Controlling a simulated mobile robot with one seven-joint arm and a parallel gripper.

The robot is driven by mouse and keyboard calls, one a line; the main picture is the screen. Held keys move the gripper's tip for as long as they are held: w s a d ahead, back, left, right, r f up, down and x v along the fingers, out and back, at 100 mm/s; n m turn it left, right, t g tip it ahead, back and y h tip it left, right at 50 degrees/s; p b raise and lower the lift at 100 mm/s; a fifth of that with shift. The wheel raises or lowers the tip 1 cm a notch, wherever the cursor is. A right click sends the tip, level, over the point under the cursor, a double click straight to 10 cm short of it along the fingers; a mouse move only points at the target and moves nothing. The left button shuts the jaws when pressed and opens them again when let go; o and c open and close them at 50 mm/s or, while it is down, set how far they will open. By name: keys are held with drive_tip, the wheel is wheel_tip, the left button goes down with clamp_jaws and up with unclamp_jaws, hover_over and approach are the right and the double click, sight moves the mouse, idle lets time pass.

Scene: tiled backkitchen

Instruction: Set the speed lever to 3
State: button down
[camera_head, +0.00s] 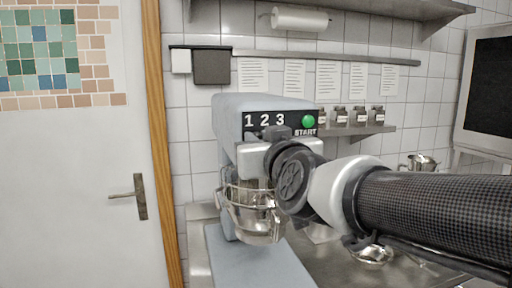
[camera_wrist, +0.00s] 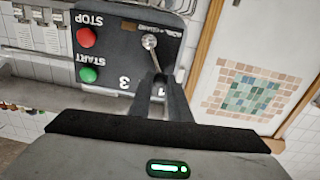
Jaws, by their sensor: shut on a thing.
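The grey-blue mixer (camera_head: 228,115) stands at the middle of the head view, with a black panel marked 1 2 3 (camera_head: 264,120) and a green START button (camera_head: 308,121). In the wrist view the panel (camera_wrist: 118,45) appears upside down, with a red STOP button (camera_wrist: 86,37) and a green START button (camera_wrist: 88,74). The speed lever (camera_wrist: 150,42) has a silvery round pivot. My gripper (camera_wrist: 158,78) is shut on the lever's end, near the numerals. The 3 shows beside the fingers and the 1 is partly covered; the 2 is hidden. My gripper and wrist hide the lever in the head view.
A wire guard and metal bowl (camera_head: 254,215) hang below the mixer head, close under my wrist. A shelf with several jars (camera_head: 358,117) is on the tiled wall behind. A white door (camera_head: 70,190) is at the left. A metal counter (camera_head: 340,262) lies below my arm.

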drive_tip(key=w+d+m+b, duration=0.1)
drive_tip(key=d+m+b, duration=0.5)
drive_tip(key=m+b, duration=0.6)
drive_tip(key=shift+w+f, duration=0.25)
drive_tip(key=shift+w, duration=0.15)
drive_tip(key=shift+b, duration=0.3)
drive_tip(key=c, duration=1.7)
unclamp_jaws()
drive_tip(key=shift+o, duration=0.2)
